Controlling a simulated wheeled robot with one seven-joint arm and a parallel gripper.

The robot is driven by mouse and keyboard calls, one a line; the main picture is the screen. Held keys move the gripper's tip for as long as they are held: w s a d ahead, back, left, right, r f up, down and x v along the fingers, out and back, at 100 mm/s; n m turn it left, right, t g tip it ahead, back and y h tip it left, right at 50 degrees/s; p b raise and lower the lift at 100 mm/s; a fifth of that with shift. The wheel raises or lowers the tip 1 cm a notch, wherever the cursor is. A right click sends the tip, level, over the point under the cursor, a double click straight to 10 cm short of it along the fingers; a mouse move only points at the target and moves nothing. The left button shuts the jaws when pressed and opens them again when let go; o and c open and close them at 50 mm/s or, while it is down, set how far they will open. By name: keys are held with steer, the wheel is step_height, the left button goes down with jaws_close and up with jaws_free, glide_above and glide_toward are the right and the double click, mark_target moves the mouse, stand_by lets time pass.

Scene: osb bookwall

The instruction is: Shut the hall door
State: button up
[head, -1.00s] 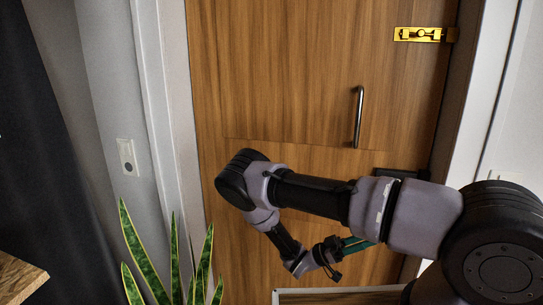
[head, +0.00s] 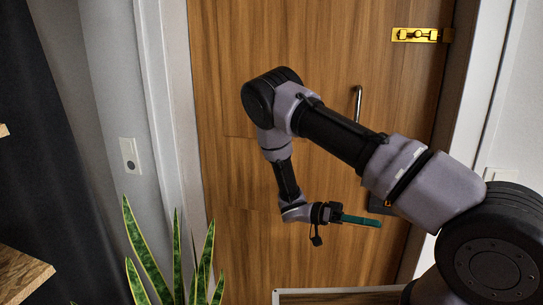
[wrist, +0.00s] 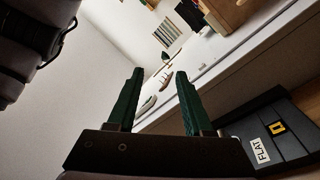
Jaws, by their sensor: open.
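The hall door (head: 235,150) is a brown wood panel that fills the middle of the head view. Its upright metal handle (head: 358,100) is on the right half, its lower part hidden by my arm. A gold latch (head: 420,35) sits at the door's upper right edge. I cannot tell whether the door is fully shut or slightly ajar. My gripper (head: 362,220) is in front of the door, below the handle, its green fingers pointing right. In the wrist view my gripper (wrist: 157,75) is open, with nothing between its fingers.
A dark box labelled FLAT (wrist: 275,140) lies right of the fingers in the wrist view. A spiky plant (head: 170,260) stands at lower left, near a wall switch (head: 129,155). A wooden ledge (head: 22,275) is at far left. A framed edge (head: 340,296) lies along the bottom.

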steer(key=s+r+n+t+y, duration=0.2)
steer(key=r+n+t+y, duration=0.2)
steer(key=r, duration=0.7)
steer(key=s+a+r+n+t+y, duration=0.1)
steer(key=s+r+n+t+y, duration=0.2)
steer(key=r+t+y, duration=0.4)
steer(key=s+r+n+t+y, duration=0.2)
steer(key=r+n+t+y, duration=0.3)
steer(key=r, duration=1)
steer(key=y, duration=0.2)
steer(key=shift+s+a+r+n+t+y, duration=0.35)
steer(key=shift+r+n+t+y, duration=0.05)
steer(key=shift+d, duration=0.15)
